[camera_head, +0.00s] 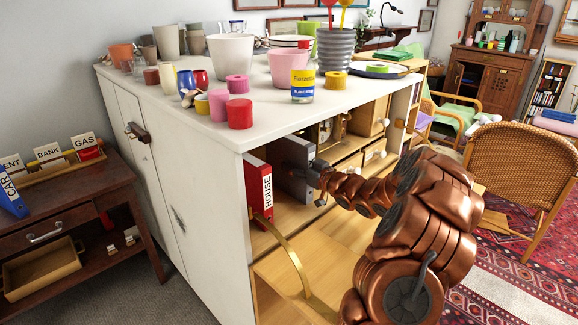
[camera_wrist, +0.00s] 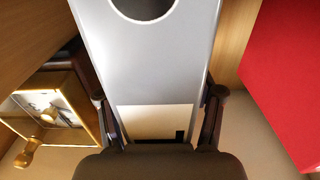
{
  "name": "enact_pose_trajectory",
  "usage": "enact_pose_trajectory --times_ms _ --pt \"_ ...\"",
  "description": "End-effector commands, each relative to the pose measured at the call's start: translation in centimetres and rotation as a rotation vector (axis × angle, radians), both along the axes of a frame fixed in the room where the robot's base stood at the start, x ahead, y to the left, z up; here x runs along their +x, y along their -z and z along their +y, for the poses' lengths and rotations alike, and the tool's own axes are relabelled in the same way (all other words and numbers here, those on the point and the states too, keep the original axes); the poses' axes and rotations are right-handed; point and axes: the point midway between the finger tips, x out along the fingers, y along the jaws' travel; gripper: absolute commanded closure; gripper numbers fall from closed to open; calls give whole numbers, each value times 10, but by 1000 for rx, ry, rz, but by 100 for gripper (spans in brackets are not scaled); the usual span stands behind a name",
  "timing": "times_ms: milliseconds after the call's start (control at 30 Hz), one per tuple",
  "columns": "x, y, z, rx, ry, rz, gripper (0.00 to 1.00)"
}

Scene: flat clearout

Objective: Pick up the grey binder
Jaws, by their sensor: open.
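The grey binder (camera_head: 297,160) stands upright inside the open cabinet in the head view, to the right of a red binder labelled HOUSE (camera_head: 259,187). In the wrist view the grey binder (camera_wrist: 158,60) fills the middle, with a dark round hole at the top and a pale label low on its spine. My gripper (camera_wrist: 160,110) is open, with one finger on each side of the binder's spine. I cannot tell whether the fingers touch it. In the head view my gripper (camera_head: 318,174) is at the binder's front edge, partly hidden by my copper-coloured arm.
The red binder (camera_wrist: 290,70) is close on the right in the wrist view. A gold-framed clock-like object (camera_wrist: 58,115) is on the left. The white cabinet top (camera_head: 200,105) above carries many pots and cups. A curved gold strip (camera_head: 285,250) is before the red binder.

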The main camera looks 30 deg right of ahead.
Motion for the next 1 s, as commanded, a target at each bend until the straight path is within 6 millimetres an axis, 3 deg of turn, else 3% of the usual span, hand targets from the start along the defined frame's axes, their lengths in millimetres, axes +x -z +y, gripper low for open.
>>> enact_pose_trajectory --times_ms 133,733,1000 --pt "0 0 0 0 0 0 35" --pt "0 0 0 0 1 0 98" --pt "0 0 -1 -1 1 0 100"
